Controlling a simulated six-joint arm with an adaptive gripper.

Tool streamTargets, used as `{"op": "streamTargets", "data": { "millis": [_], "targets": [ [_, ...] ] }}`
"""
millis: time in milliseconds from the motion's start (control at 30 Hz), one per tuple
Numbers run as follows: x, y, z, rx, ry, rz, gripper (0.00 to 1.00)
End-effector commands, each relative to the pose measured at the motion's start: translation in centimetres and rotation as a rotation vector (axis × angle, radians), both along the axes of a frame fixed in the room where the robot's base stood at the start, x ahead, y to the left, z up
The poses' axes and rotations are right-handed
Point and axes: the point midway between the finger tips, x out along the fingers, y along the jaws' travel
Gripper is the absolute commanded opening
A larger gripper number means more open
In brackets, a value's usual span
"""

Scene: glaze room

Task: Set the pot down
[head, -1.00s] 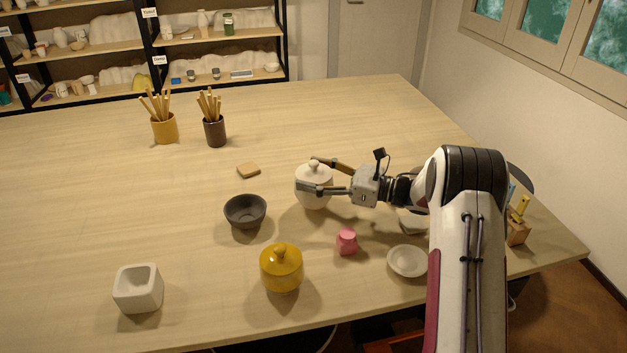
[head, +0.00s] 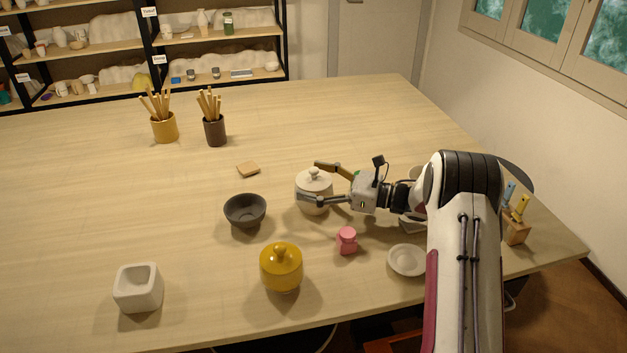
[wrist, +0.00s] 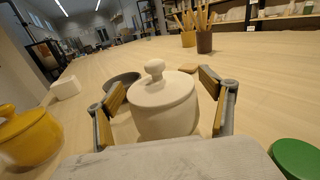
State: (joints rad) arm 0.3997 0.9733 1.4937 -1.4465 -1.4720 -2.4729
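The pot is a cream-white lidded jar with a round knob (head: 314,182), upright right of the table's middle and apparently resting on the tabletop. It also fills the middle of the wrist view (wrist: 164,103). My gripper (head: 322,184) comes from the right, with one finger on the far side of the pot and one on the near side. In the wrist view the fingers (wrist: 163,95) stand apart with gaps between their pads and the pot. The pot's base is hidden there by my gripper's body.
A dark grey bowl (head: 245,211) is left of the pot. A pink jar (head: 347,241), yellow lidded pot (head: 282,268) and white dish (head: 407,260) stand nearer. A green round thing (wrist: 296,158) is close on the wrist view's right.

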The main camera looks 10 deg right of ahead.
Motion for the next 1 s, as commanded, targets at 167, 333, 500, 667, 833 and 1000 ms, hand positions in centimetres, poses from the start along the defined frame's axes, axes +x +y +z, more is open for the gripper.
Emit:
{"op": "streamTargets", "data": {
  "millis": [167,333,500,667,833,1000],
  "targets": [
    [0.0,0.0,0.0,0.000,0.000,0.000,0.82],
    [-0.3,-0.6,0.0,0.000,0.000,-0.002,0.82],
    [-1.1,-1.9,0.0,0.000,0.000,-0.002,0.82],
    [-2.4,-3.3,-0.3,0.001,-0.001,-0.002,0.82],
    [-3.7,-4.9,-0.5,-0.001,-0.001,-0.003,0.82],
    [-4.5,-6.0,-0.6,-0.001,-0.001,0.000,0.82]
  ]
}}
